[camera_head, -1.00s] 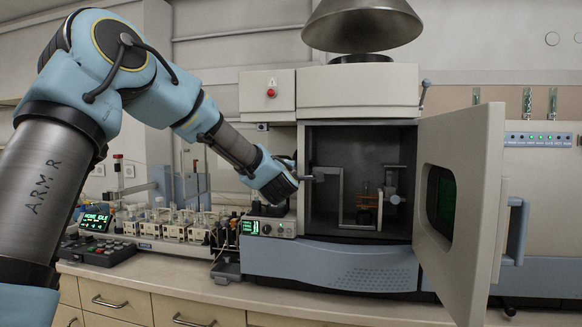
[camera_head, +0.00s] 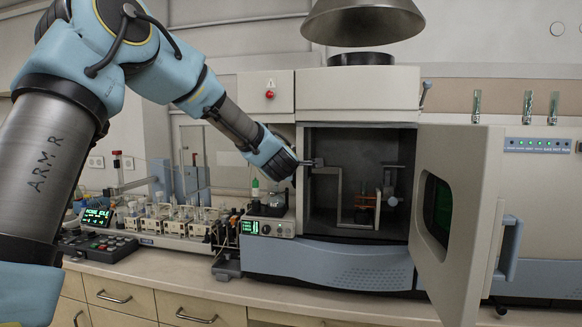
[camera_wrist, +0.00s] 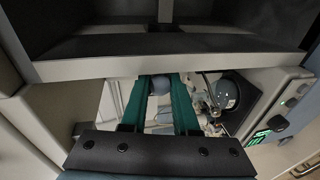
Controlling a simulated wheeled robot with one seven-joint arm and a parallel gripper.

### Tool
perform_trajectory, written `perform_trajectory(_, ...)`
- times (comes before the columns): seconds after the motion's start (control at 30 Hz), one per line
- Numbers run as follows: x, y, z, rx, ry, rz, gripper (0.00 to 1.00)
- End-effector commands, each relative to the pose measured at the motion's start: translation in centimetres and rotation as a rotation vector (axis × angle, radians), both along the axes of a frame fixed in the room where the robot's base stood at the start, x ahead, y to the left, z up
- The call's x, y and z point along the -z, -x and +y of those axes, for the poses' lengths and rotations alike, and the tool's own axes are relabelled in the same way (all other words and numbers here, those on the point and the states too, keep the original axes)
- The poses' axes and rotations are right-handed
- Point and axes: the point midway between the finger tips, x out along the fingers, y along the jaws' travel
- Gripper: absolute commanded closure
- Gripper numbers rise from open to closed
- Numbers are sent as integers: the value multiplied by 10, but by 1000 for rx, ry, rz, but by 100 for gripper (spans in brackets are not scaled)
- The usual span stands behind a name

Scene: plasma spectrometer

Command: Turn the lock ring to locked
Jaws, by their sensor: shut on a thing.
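My gripper (camera_head: 304,163) is at the left edge of the open instrument chamber (camera_head: 325,215), at the outer end of a light grey bracket (camera_head: 338,190). In the wrist view its two green fingers (camera_wrist: 160,80) are close together around a rounded blue-grey knob (camera_wrist: 160,86). The gripper is shut on this knob. I cannot tell whether the knob belongs to the lock ring, and the ring and any lock markings cannot be made out. Inside the chamber, a small orange-and-dark assembly (camera_head: 366,205) stands by the bracket.
The chamber door (camera_head: 470,200) stands open on the right. A round flask (camera_head: 277,200) and a green-topped bottle (camera_head: 255,190) stand close below my gripper, beside a panel with a green display (camera_head: 250,228). A row of pump modules (camera_head: 170,222) lines the bench at left.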

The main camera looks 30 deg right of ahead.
Motion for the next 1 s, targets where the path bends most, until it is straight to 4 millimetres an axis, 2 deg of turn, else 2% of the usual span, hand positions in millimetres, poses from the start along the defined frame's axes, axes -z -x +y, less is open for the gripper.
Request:
perform_trajectory(0.03,0,-1,0,-1,1,-1,68)
perform_trajectory(0.27,0,0,0,-1,1,-1,42)
perform_trajectory(0.67,-1,6,5,0,1,-2,42)
perform_trajectory(1.0,-11,47,38,-1,1,-5,42)
